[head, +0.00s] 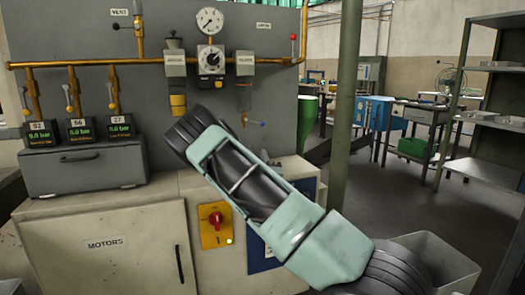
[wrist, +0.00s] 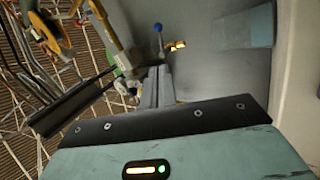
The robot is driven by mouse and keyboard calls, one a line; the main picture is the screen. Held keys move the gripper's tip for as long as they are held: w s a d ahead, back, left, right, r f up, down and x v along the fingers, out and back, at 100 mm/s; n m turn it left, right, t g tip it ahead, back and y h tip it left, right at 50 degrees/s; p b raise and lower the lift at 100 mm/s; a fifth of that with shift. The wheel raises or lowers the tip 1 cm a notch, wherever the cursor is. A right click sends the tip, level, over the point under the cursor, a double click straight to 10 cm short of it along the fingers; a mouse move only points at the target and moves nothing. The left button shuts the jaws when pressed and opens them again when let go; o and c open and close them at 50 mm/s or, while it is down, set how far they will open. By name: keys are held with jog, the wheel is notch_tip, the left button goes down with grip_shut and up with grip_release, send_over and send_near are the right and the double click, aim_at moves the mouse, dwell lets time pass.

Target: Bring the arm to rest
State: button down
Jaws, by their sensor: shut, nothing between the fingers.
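My arm, pale green and black, reaches from the lower right up toward the middle of the head view, in front of the grey panel (head: 100,55) and cabinet. Its end points away, and my gripper is hidden there. In the wrist view my gripper (wrist: 157,72) shows as narrow grey fingers close together, beyond its dark bolted plate and green housing. It is shut and empty. A blue-knobbed lever (wrist: 158,28) shows just past the fingertips; whether they touch it I cannot tell.
The cabinet marked MOTORS (head: 105,250) carries a red rotary switch (head: 215,218) left of my arm. A grey post (head: 345,105) stands behind my arm. A grey shelf rack (head: 495,125) stands at the right. Floor (head: 405,200) is clear between post and rack.

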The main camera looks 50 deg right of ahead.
jog(key=shift+s+a+f, duration=0.15)
jog(key=shift+s+a, duration=0.05)
jog(key=shift+a, duration=0.05)
dwell(0.5)
